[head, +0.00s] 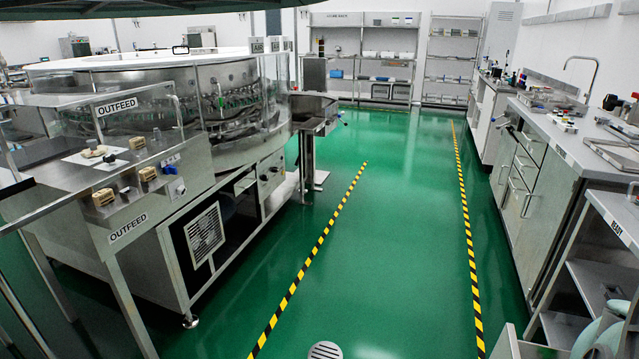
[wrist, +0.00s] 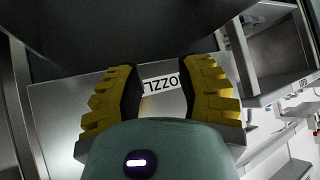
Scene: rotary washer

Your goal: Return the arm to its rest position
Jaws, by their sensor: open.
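My gripper (wrist: 162,92) shows in the wrist view, with its two yellow ribbed fingers spread apart. Nothing is held between them. The gripper does not show clearly in the head view.
The round washer (head: 215,100) stands at left, with an outfeed table (head: 70,190) in front. A grey counter (head: 570,140) with small items runs along the right. Shelves (head: 365,60) stand at the back. The green floor (head: 375,220) between the striped lines is clear.

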